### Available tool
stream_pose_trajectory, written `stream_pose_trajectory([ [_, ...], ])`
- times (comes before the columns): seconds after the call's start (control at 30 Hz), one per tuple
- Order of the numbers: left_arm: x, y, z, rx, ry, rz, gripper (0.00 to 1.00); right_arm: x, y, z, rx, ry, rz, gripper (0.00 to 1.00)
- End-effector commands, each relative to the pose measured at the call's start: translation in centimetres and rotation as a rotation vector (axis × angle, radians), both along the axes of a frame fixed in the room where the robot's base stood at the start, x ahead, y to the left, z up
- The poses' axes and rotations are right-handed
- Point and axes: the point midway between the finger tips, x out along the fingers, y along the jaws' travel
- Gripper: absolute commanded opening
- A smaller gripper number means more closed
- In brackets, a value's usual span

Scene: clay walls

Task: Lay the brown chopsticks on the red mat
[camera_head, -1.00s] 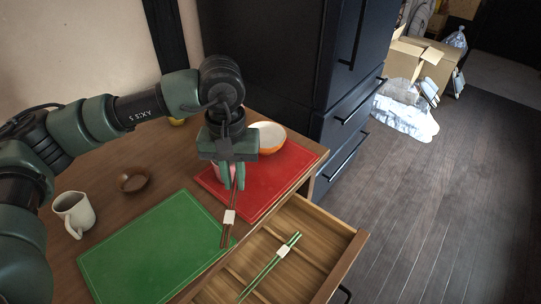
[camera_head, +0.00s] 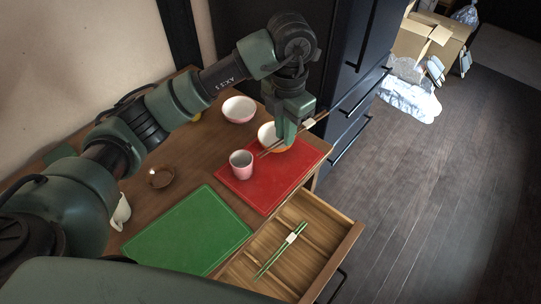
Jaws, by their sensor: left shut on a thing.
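The brown chopsticks (camera_head: 309,123), joined by a white band, are in my left gripper (camera_head: 286,137). The gripper is shut on them. They slant from lower left to upper right, across the far part of the red mat (camera_head: 262,198), and their right end reaches past the mat's far edge in the picture. How high they are above the mat is hard to tell. A white and orange bowl (camera_head: 267,133) is right behind the gripper and partly hidden by it. A pink cup (camera_head: 241,165) stands on the mat's left part. My right gripper is not in view.
A green mat (camera_head: 188,232) lies nearer on the table. An open drawer (camera_head: 318,232) holds green chopsticks (camera_head: 281,249). A second bowl (camera_head: 239,110), a small brown dish (camera_head: 161,177) and a white mug (camera_head: 121,212) stand on the table. The mat's near right part is clear.

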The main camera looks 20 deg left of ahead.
Motion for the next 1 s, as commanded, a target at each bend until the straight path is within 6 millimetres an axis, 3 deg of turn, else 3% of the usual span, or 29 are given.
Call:
stream_pose_trajectory([
  [0.13, 0.1, -0.2, 0.5, -0.003, 0.008, 0.138, 0.00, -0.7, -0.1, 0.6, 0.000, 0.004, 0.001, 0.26],
  [0.23, 0.0, -0.3, -0.4, -0.005, 0.013, 0.170, 0.00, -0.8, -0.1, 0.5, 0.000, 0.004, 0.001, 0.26],
  [0.43, -0.1, -0.3, -5.4, -0.004, 0.018, 0.175, 0.00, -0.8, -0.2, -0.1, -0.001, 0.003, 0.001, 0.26],
  [0.7, -0.1, -0.2, -12.1, -0.003, 0.015, 0.174, 0.00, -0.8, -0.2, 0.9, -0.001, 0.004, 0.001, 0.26],
  [0.8, 0.0, -0.2, -13.9, -0.002, 0.013, 0.173, 0.00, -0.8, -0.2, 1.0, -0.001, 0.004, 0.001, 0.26],
  [1.0, 0.1, -0.2, -15.4, -0.004, 0.010, 0.171, 0.00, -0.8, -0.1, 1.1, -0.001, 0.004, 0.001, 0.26],
])
